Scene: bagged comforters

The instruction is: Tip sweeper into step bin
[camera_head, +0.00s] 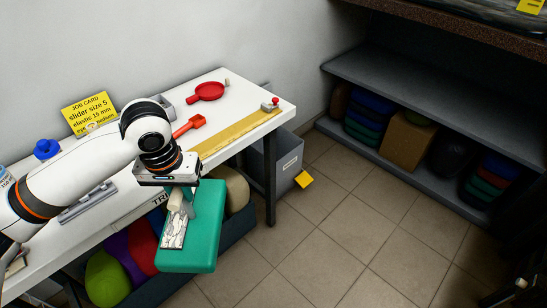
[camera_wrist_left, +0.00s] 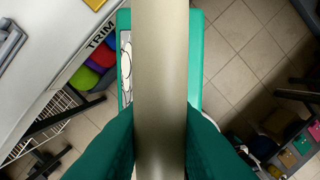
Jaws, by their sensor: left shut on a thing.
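The sweeper (camera_head: 205,255) is a teal box with a pale handle and a marbled grey-white patch on its face. It hangs in front of the table's near edge, clear of the floor. My left gripper (camera_head: 183,200) is shut on its handle (camera_wrist_left: 160,90), which runs down the middle of the left wrist view between the teal fingers. The teal body (camera_wrist_left: 196,60) shows behind the handle. The step bin (camera_head: 289,160), grey with a white label and yellow pedal (camera_head: 304,179), stands on the floor right of the sweeper, partly behind a table leg. I cannot tell whether its lid is open.
The white table (camera_head: 225,85) holds a red pan-shaped item (camera_head: 208,92), a yellow ruler (camera_head: 232,132) and a job card (camera_head: 90,113). Below is a bin of colourful bundles (camera_head: 115,285). Shelves (camera_head: 400,85) stand at right. The tiled floor between is clear.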

